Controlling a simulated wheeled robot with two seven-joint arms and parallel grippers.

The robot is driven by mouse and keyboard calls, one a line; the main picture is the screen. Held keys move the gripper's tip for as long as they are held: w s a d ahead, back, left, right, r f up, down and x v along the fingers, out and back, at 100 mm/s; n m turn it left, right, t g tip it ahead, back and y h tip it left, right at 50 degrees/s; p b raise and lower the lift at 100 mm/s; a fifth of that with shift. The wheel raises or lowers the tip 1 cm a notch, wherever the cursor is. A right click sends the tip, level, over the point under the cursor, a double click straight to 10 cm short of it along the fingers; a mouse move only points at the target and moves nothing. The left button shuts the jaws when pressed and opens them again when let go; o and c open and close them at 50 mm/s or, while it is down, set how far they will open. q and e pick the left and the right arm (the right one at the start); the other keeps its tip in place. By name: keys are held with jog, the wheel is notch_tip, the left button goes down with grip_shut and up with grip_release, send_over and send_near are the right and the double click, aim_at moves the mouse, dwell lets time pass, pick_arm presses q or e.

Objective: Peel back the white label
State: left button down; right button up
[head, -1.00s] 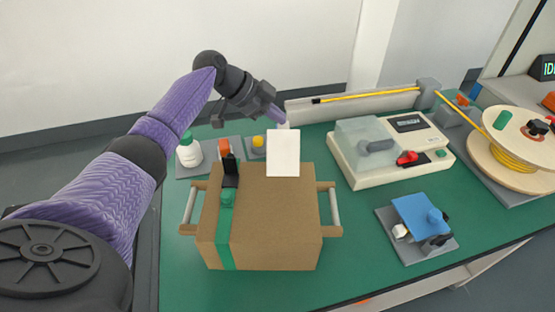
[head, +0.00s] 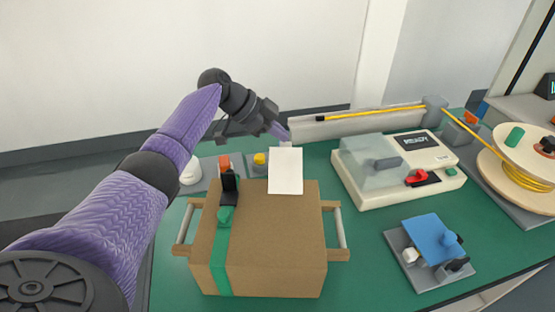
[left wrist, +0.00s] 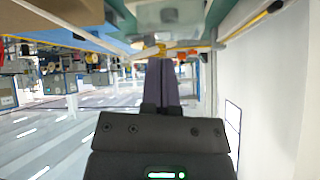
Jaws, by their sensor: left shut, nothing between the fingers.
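The white label (head: 286,171) shows in the head view as a flat white sheet at the back edge of the cardboard box (head: 268,240). My left gripper (head: 288,140) is just behind and above the label's far edge. Its fingers are shut with nothing between them. In the left wrist view the shut purple fingers (left wrist: 162,80) point away from the camera. I cannot tell whether the fingertips touch the label. My right gripper is not in view.
The box has a green strap with a black buckle (head: 229,188) and side handles (head: 340,228). A machine with a clear cover (head: 400,170) stands to the right. A blue-topped fixture (head: 428,250) and a cable spool (head: 520,170) are farther right.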

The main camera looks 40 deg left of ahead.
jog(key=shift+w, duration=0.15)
pick_arm(q)
jog(key=shift+s+d+f+p, duration=0.15)
jog(key=shift+s+d+p, duration=0.4)
jog(key=shift+p, duration=0.55)
jog(key=shift+s+a+f, duration=0.1)
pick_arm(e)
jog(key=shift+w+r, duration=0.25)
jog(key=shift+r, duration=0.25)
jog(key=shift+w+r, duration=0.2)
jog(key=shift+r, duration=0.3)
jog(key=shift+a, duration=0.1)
